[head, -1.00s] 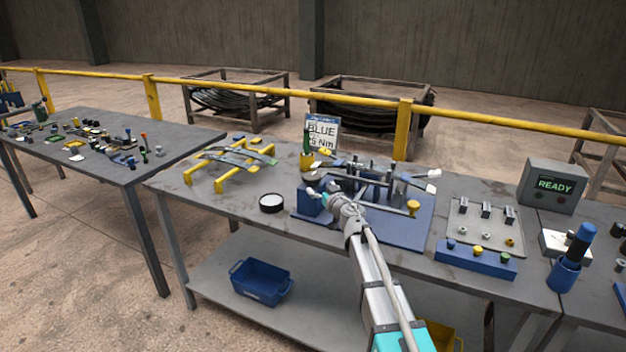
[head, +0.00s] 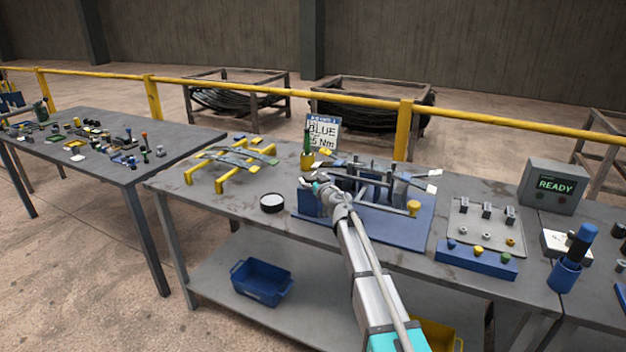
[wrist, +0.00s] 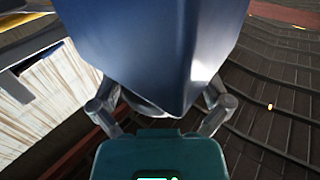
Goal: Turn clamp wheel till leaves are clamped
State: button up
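The blue clamp fixture (head: 395,232) stands on the middle bench, with upright grey plates and a blue block (head: 308,203) at its left end. Grey spring leaves (head: 412,184) with pale ends lie across it. My gripper (head: 313,181) is at the fixture's left end, above the blue block. I cannot make out the clamp wheel apart from my gripper in the head view. In the wrist view, a large blue body (wrist: 150,45) fills the middle. My finger links show on both sides of it, but it hides the fingertips and whatever lies between them.
Left of the fixture are a yellow stand (head: 228,170) with leaves and a round black-rimmed dish (head: 272,202). A sign (head: 322,131) reads BLUE. Right are a parts tray (head: 484,222), a blue rack (head: 476,259) and a box reading READY (head: 553,186).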

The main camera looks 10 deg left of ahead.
jog(key=c, duration=0.6)
jog(key=shift+s+a+m+t+h, duration=0.1)
jog(key=shift+m+t+h, duration=0.5)
jog(key=shift+m+h, duration=0.7)
jog(key=shift+a+m+t+h, duration=0.1)
jog(key=shift+m+t+h, duration=0.6)
jog(key=shift+h, duration=1.1)
jog(key=shift+d+m+h, duration=0.1)
jog(key=shift+m+h, duration=1.05)
jog(key=shift+h, duration=0.55)
jog(key=shift+m+h, duration=1.15)
jog(key=shift+h, duration=0.85)
jog(key=o, duration=0.8)
jog(key=shift+s, duration=0.1)
